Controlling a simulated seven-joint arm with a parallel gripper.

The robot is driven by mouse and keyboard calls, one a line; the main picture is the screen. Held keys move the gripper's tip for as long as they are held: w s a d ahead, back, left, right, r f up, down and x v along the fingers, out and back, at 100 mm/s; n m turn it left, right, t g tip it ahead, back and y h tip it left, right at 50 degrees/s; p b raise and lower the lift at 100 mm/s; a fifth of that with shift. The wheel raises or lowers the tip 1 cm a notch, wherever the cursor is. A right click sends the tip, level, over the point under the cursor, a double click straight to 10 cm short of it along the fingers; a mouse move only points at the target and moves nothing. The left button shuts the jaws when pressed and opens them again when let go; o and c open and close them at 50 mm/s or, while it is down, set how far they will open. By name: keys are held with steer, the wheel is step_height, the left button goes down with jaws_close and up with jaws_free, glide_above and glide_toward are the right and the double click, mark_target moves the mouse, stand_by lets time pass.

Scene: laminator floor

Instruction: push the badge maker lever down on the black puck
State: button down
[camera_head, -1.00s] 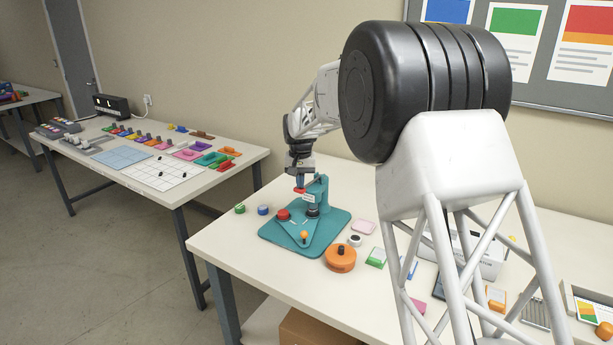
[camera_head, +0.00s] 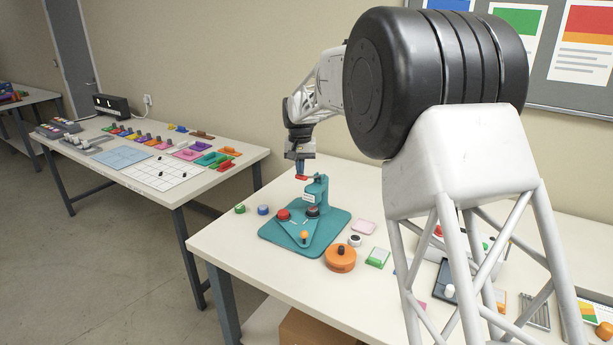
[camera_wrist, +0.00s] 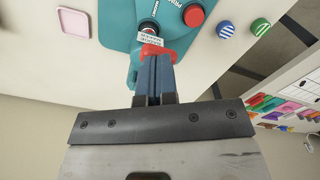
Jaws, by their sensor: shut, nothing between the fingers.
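The teal badge maker (camera_head: 320,190) stands on its teal base near the table's left end. Its red lever grip (camera_head: 301,178) is up at the top of the post, just under my gripper (camera_head: 300,170). In the wrist view the red grip (camera_wrist: 172,53) lies at the tips of my shut blue fingers (camera_wrist: 153,62); I cannot tell whether they touch. The black puck (camera_head: 313,212) sits under the press head, beside the post, and shows partly in the wrist view (camera_wrist: 148,27). A red puck (camera_head: 283,215) sits on the base's left part.
Green (camera_head: 239,208) and blue (camera_head: 263,210) striped pucks lie left of the base. An orange round part (camera_head: 340,260), a small white-black piece (camera_head: 354,240) and a pink tray (camera_head: 365,227) lie to its right. The table front left is clear.

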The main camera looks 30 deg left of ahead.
steer(key=shift+r, duration=1.3)
steer(key=shift+d+r, duration=0.1)
steer(key=shift+d, duration=0.15)
steer(key=s+d+r+m, duration=0.1)
steer(key=d+r, duration=0.3)
steer(key=d, duration=0.7)
steer(key=s+d+r, duration=0.1)
steer(key=d+r, duration=0.3)
steer(key=d, duration=0.7)
steer(key=s+d+r+m+t, duration=0.15)
steer(key=s+d, duration=0.25)
steer(key=d, duration=0.6)
steer(key=s+d+r+m, duration=0.15)
steer(key=s+d, duration=0.25)
steer(key=d, duration=0.6)
steer(key=s+d, duration=0.7)
steer(key=d, duration=0.3)
steer(key=s+d+f, duration=0.3)
steer(key=s+d, duration=0.2)
steer(key=s, duration=0.3)
steer(key=s+d+f+m, duration=0.1)
steer(key=s+d+f, duration=0.2)
steer(key=s+d, duration=0.3)
steer(key=s+d+f+m+t, duration=0.1)
steer(key=s+d+f, duration=0.2)
steer(key=s+d, duration=0.3)
steer(key=s, duration=0.5)
steer(key=shift+s+f, duration=0.15)
steer(key=shift+s, duration=0.25)
